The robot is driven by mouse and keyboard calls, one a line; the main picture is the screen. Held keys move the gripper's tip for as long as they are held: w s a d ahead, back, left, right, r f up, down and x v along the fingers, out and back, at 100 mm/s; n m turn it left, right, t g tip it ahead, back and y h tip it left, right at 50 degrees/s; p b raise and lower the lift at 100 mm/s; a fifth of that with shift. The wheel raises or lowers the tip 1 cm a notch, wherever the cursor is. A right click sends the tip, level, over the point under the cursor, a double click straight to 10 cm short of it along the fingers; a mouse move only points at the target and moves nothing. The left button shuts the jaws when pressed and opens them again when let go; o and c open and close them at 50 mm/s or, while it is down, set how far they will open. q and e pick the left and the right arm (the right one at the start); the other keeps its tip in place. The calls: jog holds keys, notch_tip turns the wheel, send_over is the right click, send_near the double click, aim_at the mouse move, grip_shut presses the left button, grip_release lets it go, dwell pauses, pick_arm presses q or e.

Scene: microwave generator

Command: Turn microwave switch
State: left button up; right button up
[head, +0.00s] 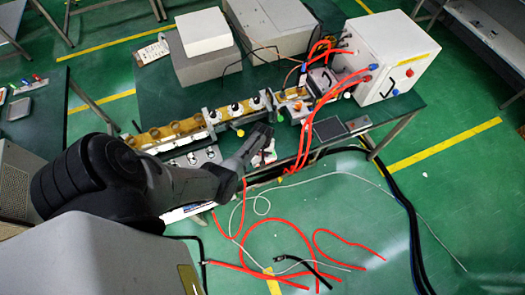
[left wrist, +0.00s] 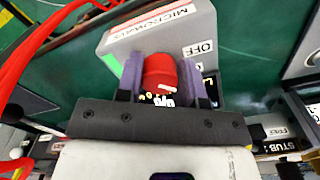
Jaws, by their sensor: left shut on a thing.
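The microwave switch is a red knob (left wrist: 160,72) on a light grey box (left wrist: 206,22) in the left wrist view. The box carries a label reading "MICROWAVE", partly cut off, and an "OFF" label beside the knob. My left gripper (left wrist: 161,86) has its two purple-grey fingers on either side of the knob, shut on it. Part of the knob's lower side is hidden by the gripper body. In the head view my left gripper (head: 265,134) reaches down to the small box at the table's front edge and hides most of it. My right gripper is not in view.
A green table (head: 390,110) carries a brass-coloured waveguide row (head: 172,132), grey-white boxes (head: 205,32) and a white cabinet (head: 385,55). Red hoses (head: 322,100) arch just right of my gripper. Loose hoses and cables lie on the green floor in front.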

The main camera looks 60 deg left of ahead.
pick_arm(q)
jog(key=n+p, duration=0.1)
jog(key=n, duration=0.3)
jog(key=shift+r+n, duration=0.1)
jog(key=shift+n, duration=0.2)
jog(key=shift+w+n, duration=0.1)
jog(key=shift+n, duration=2.2)
jog(key=o, duration=0.7)
jog(key=shift+c, duration=0.2)
jog(key=shift+r+p, duration=0.25)
jog(key=shift+p, duration=0.15)
notch_tip(320, 180, up, 13)
jog(key=p, duration=0.3)
